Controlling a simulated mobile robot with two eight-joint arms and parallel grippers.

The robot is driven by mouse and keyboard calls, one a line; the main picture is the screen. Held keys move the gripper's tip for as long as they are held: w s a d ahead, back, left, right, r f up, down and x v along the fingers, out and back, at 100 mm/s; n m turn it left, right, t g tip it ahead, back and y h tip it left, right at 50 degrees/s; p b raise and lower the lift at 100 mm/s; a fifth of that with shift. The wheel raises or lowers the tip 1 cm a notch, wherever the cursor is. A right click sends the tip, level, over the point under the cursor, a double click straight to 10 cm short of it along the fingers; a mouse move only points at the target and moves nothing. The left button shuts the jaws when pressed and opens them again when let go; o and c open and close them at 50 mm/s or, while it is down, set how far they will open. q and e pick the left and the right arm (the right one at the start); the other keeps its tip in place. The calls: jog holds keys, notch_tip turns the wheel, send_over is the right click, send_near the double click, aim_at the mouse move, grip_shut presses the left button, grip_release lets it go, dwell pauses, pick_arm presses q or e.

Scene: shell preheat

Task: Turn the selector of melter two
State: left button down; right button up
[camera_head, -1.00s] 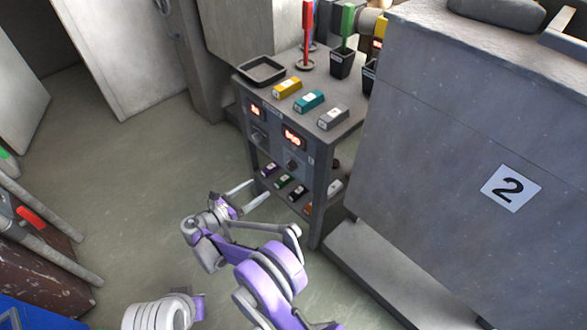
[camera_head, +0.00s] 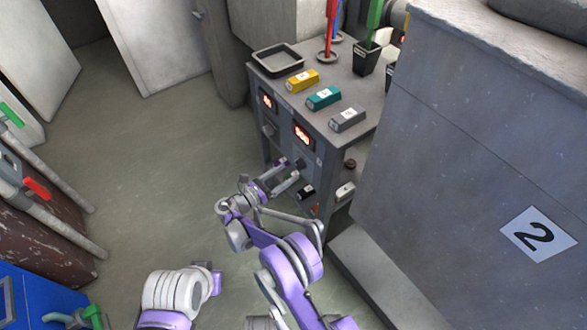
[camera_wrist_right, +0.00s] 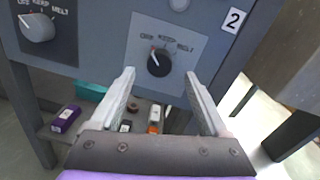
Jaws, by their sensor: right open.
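The selector of melter two is a dark round knob (camera_wrist_right: 160,62) on a light plate marked OFF, KEEP and MELT, beside a "2" tag (camera_wrist_right: 233,20). Its red mark points up and left, toward OFF. In the head view the knob (camera_head: 299,163) sits low on the cart's front panel, below the right lit display (camera_head: 302,134). My right gripper (camera_head: 289,173) is open just in front of it. In the right wrist view its fingers (camera_wrist_right: 160,77) are spread to either side below the knob, apparently not touching it. My left gripper is not in view.
A second, grey selector (camera_wrist_right: 37,27) is to the left on the panel. The cart top (camera_head: 365,118) holds a black tray (camera_head: 278,60) and several coloured bars. Lower-shelf items lie under the gripper. A large grey block (camera_head: 470,130) marked 2 stands close on the right. Floor is free left.

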aim_at(297, 166)
jog(key=shift+x, duration=1.95)
grip_shut()
